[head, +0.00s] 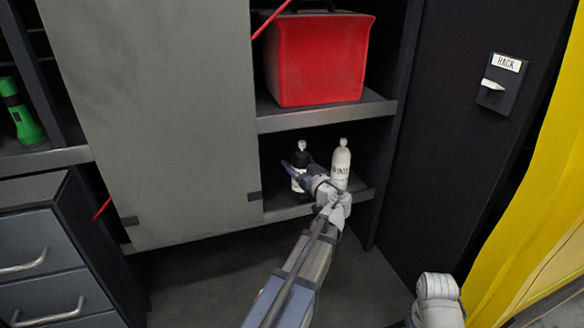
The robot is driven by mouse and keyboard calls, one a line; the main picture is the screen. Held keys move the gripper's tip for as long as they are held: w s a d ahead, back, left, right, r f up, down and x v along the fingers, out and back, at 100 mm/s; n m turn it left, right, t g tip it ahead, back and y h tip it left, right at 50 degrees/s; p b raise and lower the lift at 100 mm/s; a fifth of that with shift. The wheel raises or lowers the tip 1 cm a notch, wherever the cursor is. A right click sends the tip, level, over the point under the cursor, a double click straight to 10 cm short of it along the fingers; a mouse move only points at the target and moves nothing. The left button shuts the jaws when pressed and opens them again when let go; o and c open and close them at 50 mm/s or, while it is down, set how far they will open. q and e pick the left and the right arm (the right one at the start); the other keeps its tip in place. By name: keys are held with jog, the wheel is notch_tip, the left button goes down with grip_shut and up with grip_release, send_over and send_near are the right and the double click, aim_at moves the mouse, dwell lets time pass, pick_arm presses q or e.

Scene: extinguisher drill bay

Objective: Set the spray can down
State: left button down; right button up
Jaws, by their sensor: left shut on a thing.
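A dark can with a pale nozzle top and a pale lower part (302,158) is upright at the lower shelf of the cabinet. My left gripper (301,178) reaches in from below and is shut on this dark can, its fingers across the can's body. The can's base is partly hidden by the gripper, so I cannot tell whether it touches the shelf. A white bottle with dark lettering (341,160) stands just right of it, partly behind my gripper. My right gripper does not show.
The lower shelf (360,192) has some bare room right of the white bottle. A red box (315,62) fills the shelf above. A grey door panel (160,120) borders the opening on the left. A green flashlight (22,115) stands far left. A yellow curtain-like sheet (525,180) hangs at right.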

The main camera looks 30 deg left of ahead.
pick_arm(q)
jog(key=shift+x, duration=1.25)
jog(key=f+b, duration=0.2)
jog(key=a+f+b, duration=0.1)
jog(key=shift+w+f, duration=0.25)
jog(key=shift+w, duration=0.05)
jog(key=shift+b, duration=0.3)
jog(key=shift+f, duration=0.2)
grip_release()
jog(key=shift+r, duration=0.1)
